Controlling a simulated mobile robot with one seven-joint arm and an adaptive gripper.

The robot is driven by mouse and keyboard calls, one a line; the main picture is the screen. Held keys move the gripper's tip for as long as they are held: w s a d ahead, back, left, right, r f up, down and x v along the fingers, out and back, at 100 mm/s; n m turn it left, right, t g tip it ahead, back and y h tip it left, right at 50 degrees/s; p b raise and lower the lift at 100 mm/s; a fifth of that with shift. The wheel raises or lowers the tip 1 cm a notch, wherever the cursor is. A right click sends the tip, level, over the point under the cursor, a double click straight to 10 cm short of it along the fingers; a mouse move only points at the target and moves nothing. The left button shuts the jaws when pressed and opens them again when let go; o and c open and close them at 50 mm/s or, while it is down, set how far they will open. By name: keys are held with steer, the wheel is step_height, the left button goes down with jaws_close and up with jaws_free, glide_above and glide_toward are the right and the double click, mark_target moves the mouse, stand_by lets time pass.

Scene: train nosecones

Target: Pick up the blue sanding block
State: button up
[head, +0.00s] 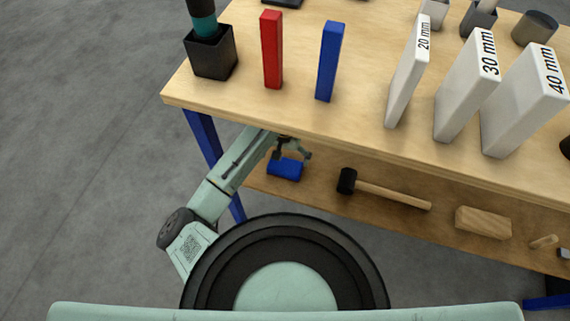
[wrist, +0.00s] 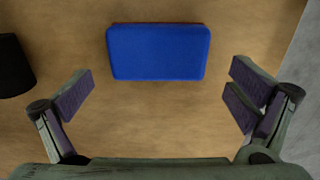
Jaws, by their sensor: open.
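The blue sanding block (head: 285,168) lies on the lower wooden shelf, near its left end. In the wrist view the blue sanding block (wrist: 158,52) is a rounded blue rectangle, lying flat with a thin reddish edge showing. My gripper (head: 291,149) is in under the tabletop at the block, partly hidden by the table edge. In the wrist view my gripper (wrist: 160,94) is open and empty, its fingers spread wider than the block. The block lies ahead of the fingertips, roughly centred between them, and no finger touches it.
A mallet (head: 385,189) lies right of the block; its black head (wrist: 14,66) shows at left in the wrist view. A wood block (head: 483,222) lies farther right. The tabletop (head: 330,122) overhangs the shelf and holds red, blue and white upright blocks.

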mark_target(285, 165)
steer(key=f, duration=0.3)
steer(key=f+p, duration=0.1)
steer(key=shift+s+f, duration=0.3)
steer(key=shift+f, duration=0.1)
steer(key=shift+c, duration=0.6)
steer(key=c, duration=0.9)
steer(key=shift+r, duration=0.1)
steer(key=shift+r, duration=0.45)
step_height(285, 165, up, 2)
steer(key=shift+r+b, duration=0.1)
steer(key=shift+b, duration=0.5)
steer(key=s+b, duration=0.1)
steer(key=s, duration=0.4)
steer(key=s+d+r+b, duration=0.1)
steer(key=s+b, duration=0.1)
steer(key=s, duration=0.3)
steer(key=s+b, duration=0.1)
steer(key=s, duration=0.5)
steer(key=shift+d+r+b, duration=0.3)
steer(key=shift+r, duration=0.1)
